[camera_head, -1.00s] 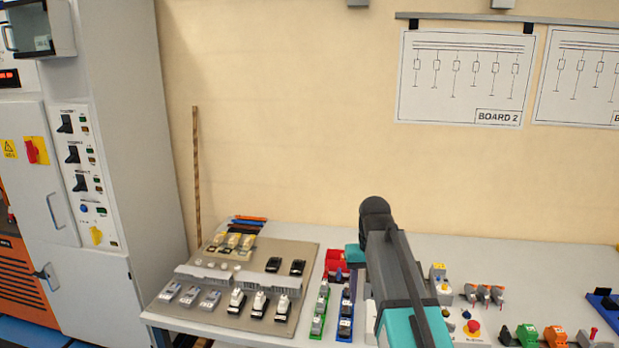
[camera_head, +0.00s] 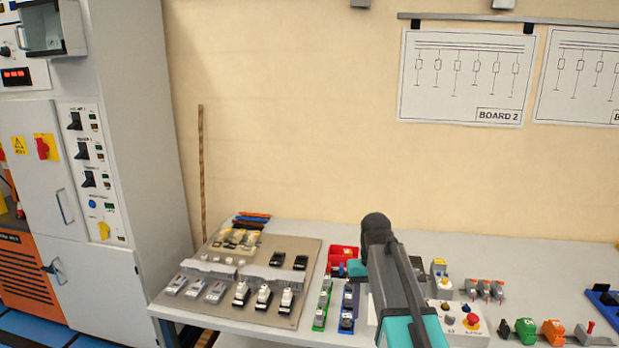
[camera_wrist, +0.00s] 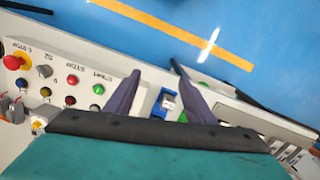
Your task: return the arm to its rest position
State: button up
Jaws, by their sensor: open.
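My gripper (camera_wrist: 155,85) shows in the wrist view as two dark fingers, apart, with nothing held between them. Beyond the gap, a blue part (camera_wrist: 168,100) and the edge of the grey table are seen below, with blue floor past it. In the head view my arm reaches up over the table (camera_head: 400,229), right of its middle. The fingers cannot be made out there.
A beige board (camera_head: 312,262) with several switches lies on the table's left. Orange and green parts (camera_head: 553,334) lie at right. A grey cabinet (camera_head: 135,120) stands at left.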

jog(key=s+f+g, duration=0.2)
jog(key=s+f, duration=0.3)
jog(key=f, duration=0.5)
jog(key=s+f+g+b, duration=0.1)
jog(key=s+f, duration=0.5)
jog(key=f, duration=0.3)
jog(key=s+f+g, duration=0.2)
jog(key=s+f, duration=0.3)
jog(key=f, duration=0.5)
jog(key=s+f+b, duration=0.1)
jog(key=s+f, duration=1.8)
jog(key=s, duration=0.4)
jog(key=shift+s+d, duration=0.15)
jog(key=shift+d, duration=0.1)
jog(key=c, duration=0.5)
jog(key=shift+o, duration=0.2)
